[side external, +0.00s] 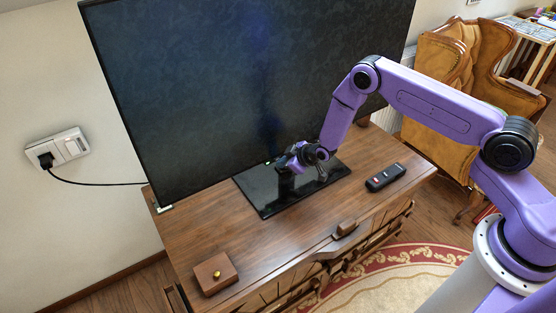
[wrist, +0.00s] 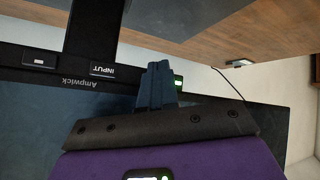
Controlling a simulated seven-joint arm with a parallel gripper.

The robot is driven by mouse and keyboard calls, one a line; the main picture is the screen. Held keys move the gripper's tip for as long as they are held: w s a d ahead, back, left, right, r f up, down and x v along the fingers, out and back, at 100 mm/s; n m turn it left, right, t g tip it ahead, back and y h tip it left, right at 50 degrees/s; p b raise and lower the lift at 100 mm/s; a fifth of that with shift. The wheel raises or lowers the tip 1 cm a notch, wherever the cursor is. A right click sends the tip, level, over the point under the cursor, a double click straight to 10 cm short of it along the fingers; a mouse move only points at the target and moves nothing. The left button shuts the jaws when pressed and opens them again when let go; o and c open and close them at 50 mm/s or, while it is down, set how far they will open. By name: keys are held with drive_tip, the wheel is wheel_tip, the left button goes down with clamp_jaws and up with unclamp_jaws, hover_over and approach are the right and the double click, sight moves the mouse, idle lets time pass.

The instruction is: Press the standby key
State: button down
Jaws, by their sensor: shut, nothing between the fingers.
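The large dark television (side external: 250,90) stands on a wooden cabinet, and its screen is dark. In the wrist view its lower bezel (wrist: 215,101) appears upside down with the name Ampwick. An INPUT key (wrist: 102,71) and a key with a pale mark (wrist: 39,60) sit on the bezel. A small green light (wrist: 178,81) shows right beside my fingers; the fingers partly cover that spot, and I cannot read a standby label. My gripper (wrist: 158,68) is shut and empty, its tips at the bezel; I cannot tell if they touch. In the side view my gripper (side external: 281,165) is at the screen's lower edge.
The black stand base (side external: 262,204) lies under my gripper on the cabinet top (side external: 200,232). A black remote (side external: 386,177) lies to the right. A small wooden box (side external: 215,273) sits at the front left. A plugged wall socket (side external: 57,147) is at the left.

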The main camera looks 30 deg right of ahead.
drive_tip(key=shift+s, duration=0.8)
drive_tip(key=s, duration=0.5)
idle(0.5)
idle(0.5)
